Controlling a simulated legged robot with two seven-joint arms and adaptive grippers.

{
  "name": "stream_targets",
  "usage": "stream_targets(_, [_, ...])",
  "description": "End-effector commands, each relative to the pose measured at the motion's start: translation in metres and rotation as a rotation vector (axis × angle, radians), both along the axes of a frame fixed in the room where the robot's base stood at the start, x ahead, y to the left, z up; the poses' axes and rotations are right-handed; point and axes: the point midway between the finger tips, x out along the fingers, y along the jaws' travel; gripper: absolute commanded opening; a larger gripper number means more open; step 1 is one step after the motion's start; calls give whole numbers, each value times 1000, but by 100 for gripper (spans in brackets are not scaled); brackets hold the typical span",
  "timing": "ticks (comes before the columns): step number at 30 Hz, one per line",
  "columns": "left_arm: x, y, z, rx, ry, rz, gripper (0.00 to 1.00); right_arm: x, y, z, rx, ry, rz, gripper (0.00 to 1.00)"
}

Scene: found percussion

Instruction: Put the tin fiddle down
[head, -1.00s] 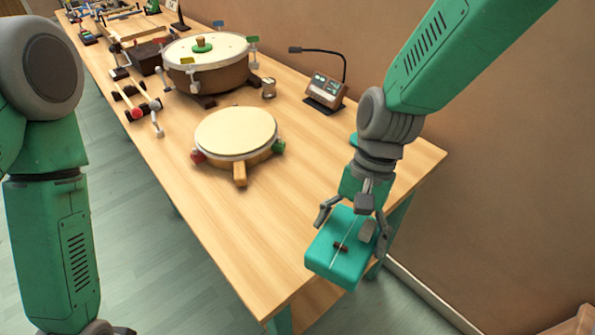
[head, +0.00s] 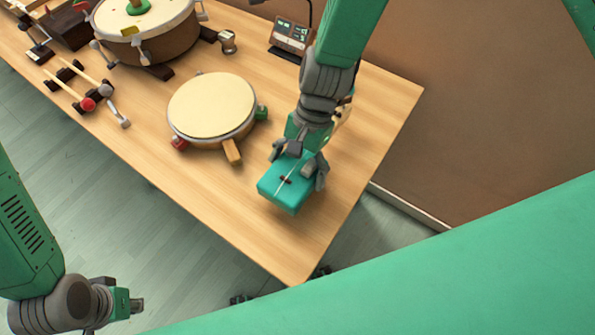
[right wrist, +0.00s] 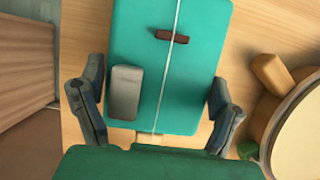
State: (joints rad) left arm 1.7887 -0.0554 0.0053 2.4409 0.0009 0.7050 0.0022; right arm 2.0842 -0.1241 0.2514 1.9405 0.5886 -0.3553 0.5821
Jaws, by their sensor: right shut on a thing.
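The tin fiddle is a teal box (head: 284,195) with a string and a small dark bridge. In the head view it is at the near right end of the table (head: 230,215). My right gripper (head: 298,171) is shut on it from behind. In the right wrist view the fiddle's teal face (right wrist: 190,90) lies between the two fingers, with a grey block on it. I cannot tell whether the box touches the table. My left gripper (head: 136,304) is at the lower left, off the table's edge; its fingers are too small to read.
A round drum (head: 212,106) with a wooden handle stands left of the fiddle. A larger drum (head: 145,35), mallets (head: 80,90), a small metal cup (head: 228,42) and a box with a display (head: 291,36) are farther back. Bare tabletop lies around the fiddle.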

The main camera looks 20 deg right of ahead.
Motion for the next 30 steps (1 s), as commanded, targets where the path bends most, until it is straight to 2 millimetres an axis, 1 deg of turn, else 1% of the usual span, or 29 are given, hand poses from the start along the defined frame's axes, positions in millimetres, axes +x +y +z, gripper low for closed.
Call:
stream_targets(1, [0, 0, -1, 0, 0, 1, 0, -2, 0, -9, 0, 4, 0, 44])
stream_targets(3, [0, 0, -2, 1, -1, 1, 0, -1, 0, -21, 0, 3, 0, 44])
stream_targets(6, [0, 1, -3, 1, -1, 1, 0, -1, -1, -31, 2, 2, 1, 44])
stream_targets(13, [0, 0, -2, 1, -1, 1, 0, -1, -4, -34, 5, 1, 0, 44])
stream_targets(14, [0, 0, -2, 1, -1, 1, 0, -1, -4, -34, 4, 2, 0, 88])
stream_targets(15, [0, 0, -2, 1, -1, 1, 0, -1, -4, -34, 4, 2, 0, 100])
stream_targets(25, [0, 0, -2, 0, -1, 1, 0, 0, -1, -30, 0, 0, 1, 100])
stream_targets(28, [0, 0, -1, 1, -1, 1, 0, 3, -5, -20, 0, -3, 0, 100])
stream_targets(30, [0, 0, -1, 1, -1, 1, 0, 6, -9, -9, 0, -4, 0, 100])
